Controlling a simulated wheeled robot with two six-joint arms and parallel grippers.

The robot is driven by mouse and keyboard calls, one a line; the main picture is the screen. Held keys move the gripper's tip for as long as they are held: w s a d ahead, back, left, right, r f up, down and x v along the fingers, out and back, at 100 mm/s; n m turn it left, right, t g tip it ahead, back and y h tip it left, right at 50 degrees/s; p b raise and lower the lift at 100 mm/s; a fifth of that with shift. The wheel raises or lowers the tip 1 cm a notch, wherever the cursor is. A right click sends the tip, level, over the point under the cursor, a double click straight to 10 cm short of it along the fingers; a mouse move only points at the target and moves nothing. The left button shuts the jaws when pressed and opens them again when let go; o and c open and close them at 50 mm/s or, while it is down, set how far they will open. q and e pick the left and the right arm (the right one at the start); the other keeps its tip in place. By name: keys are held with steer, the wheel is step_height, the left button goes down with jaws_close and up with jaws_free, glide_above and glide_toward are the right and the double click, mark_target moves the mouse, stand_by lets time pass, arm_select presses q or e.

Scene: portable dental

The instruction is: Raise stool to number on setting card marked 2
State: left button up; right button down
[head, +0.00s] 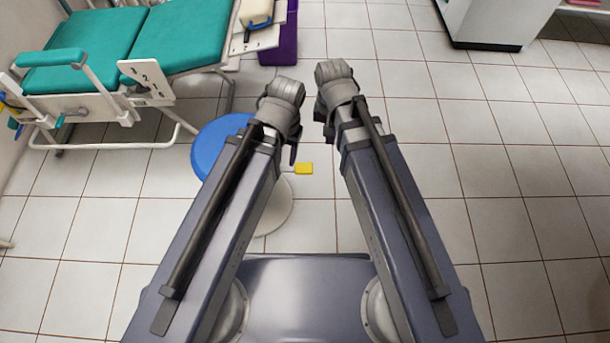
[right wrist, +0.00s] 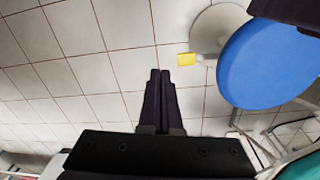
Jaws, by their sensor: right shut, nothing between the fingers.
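The stool has a round blue seat (head: 208,150) and a pale round base (head: 274,208); in the head view my left arm hides much of it. A yellow tab (head: 304,168) sticks out to the right from under the seat. The right wrist view shows the blue seat (right wrist: 270,65), the base (right wrist: 213,30) and the yellow tab (right wrist: 187,59). A white card (head: 148,80) with dark digits is by the green couch. My right gripper (right wrist: 160,75) is shut and empty, apart from the tab. My left gripper (head: 293,152) is near the stool; its fingers are mostly hidden.
A green couch (head: 90,45) on a white frame stands at the upper left. A purple case (head: 280,38) and a tray with a cream object (head: 256,13) are behind the stool. A white cabinet (head: 490,25) stands at the top right. The tiled floor on the right is clear.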

steer(key=w+a+f+m+b, duration=0.1)
steer(key=w+f+m+b, duration=0.25)
steer(key=f, duration=0.25)
steer(key=w+a+f+m+b, duration=0.1)
steer(key=w+f+m+b, duration=0.1)
steer(key=f+b, duration=0.35)
arm_select(q)
step_height(320, 180, down, 19)
steer(key=b, duration=0.7)
arm_select(e)
steer(key=m, duration=1)
glide_above(305, 168)
step_height(305, 168, down, 8)
steer(key=shift+r+y, duration=0.15)
steer(key=shift+y, duration=0.15)
arm_select(q)
steer(key=shift+f+b, duration=0.15)
steer(key=shift+b, duration=0.15)
arm_select(e)
step_height(305, 168, down, 14)
steer(key=b, duration=1.4)
arm_select(q)
step_height(305, 168, down, 14)
